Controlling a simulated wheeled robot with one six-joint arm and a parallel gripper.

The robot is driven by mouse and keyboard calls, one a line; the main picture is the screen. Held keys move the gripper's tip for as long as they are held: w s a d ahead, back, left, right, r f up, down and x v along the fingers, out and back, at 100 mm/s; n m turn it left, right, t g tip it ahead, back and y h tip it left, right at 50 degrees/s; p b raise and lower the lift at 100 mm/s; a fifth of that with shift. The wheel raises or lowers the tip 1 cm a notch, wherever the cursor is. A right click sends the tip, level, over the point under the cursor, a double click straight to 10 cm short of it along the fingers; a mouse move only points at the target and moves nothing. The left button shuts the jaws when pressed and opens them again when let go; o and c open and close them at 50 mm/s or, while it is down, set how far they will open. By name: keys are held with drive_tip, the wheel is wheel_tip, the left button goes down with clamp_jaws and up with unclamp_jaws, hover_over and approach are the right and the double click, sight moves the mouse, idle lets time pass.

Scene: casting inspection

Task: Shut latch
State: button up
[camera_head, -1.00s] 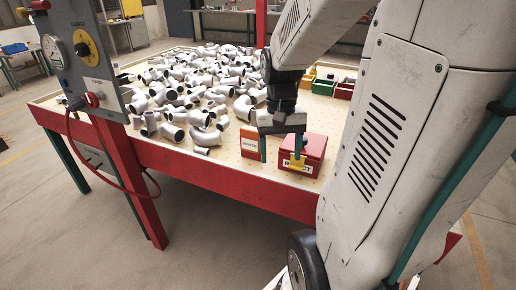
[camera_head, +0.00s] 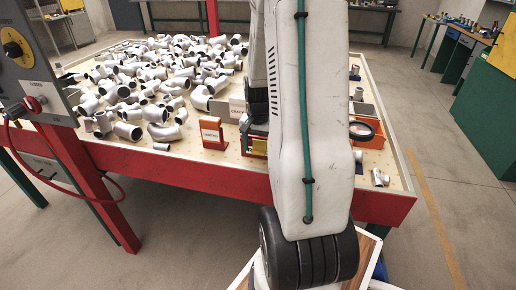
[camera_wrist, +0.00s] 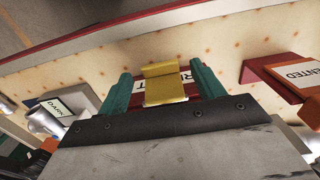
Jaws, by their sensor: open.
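The yellow latch (camera_wrist: 165,88) is close in the wrist view, on the front of a red box with a white label (camera_wrist: 187,76) whose lettering is partly covered. My gripper (camera_wrist: 161,80) is open, its two green fingers on either side of the latch, with gaps showing between them and it. I cannot tell whether the latch is fully down. In the head view my arm hides most of the box, and only a bit of the yellow latch (camera_head: 259,146) shows beside it.
An orange card stand (camera_head: 212,133) stands left of the box. Many grey pipe elbows (camera_head: 150,85) cover the table's left. An orange tray with a dark ring (camera_head: 366,131) lies to the right. A red block with a labelled orange card (camera_wrist: 290,72) is right in the wrist view.

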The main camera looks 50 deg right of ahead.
drive_tip(key=shift+f, duration=0.55)
drive_tip(key=c, duration=1)
drive_tip(key=shift+f+h, duration=0.15)
drive_tip(key=shift+h, duration=0.55)
drive_tip(key=shift+d+f+t+h, duration=0.2)
drive_tip(key=shift+t+h, duration=0.3)
drive_tip(key=shift+h, duration=0.2)
drive_tip(key=o, duration=1)
